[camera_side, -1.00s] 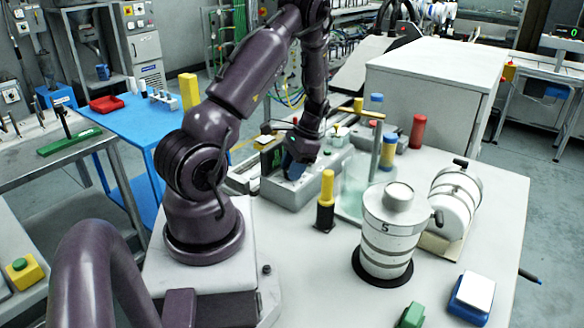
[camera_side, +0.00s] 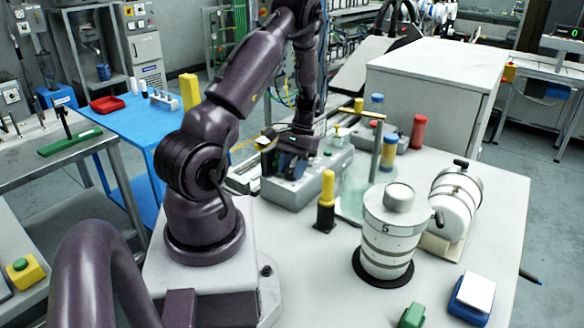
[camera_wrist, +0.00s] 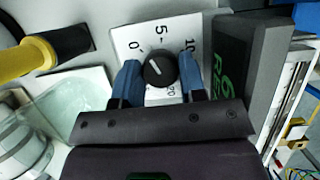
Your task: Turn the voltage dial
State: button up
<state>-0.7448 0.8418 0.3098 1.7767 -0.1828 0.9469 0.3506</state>
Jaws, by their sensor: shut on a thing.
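The voltage dial (camera_wrist: 159,68) is a round black knob on a white scale plate (camera_wrist: 128,42) marked 0, 5, 10 and 20. Its white pointer line aims up and left in the wrist view, between 0 and 5. My gripper (camera_wrist: 160,82) has its two blue fingers on either side of the knob and is shut on it. In the side view my gripper (camera_side: 290,166) is low over the grey instrument box (camera_side: 290,195), and the knob is hidden there. A dark display (camera_wrist: 223,70) with green characters is beside the plate, partly cut off.
A yellow-and-black post (camera_side: 326,200) stands close in front of the box. A white banded cylinder (camera_side: 388,235) and a tilted white vessel (camera_side: 455,203) stand to the right. Several coloured cylinders are behind. The table's front right has a green block (camera_side: 412,315) and a blue-and-white block (camera_side: 473,293).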

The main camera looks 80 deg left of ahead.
jog(key=o, duration=0.9)
jog(key=shift+o, duration=0.2)
jog(key=v, duration=1.3)
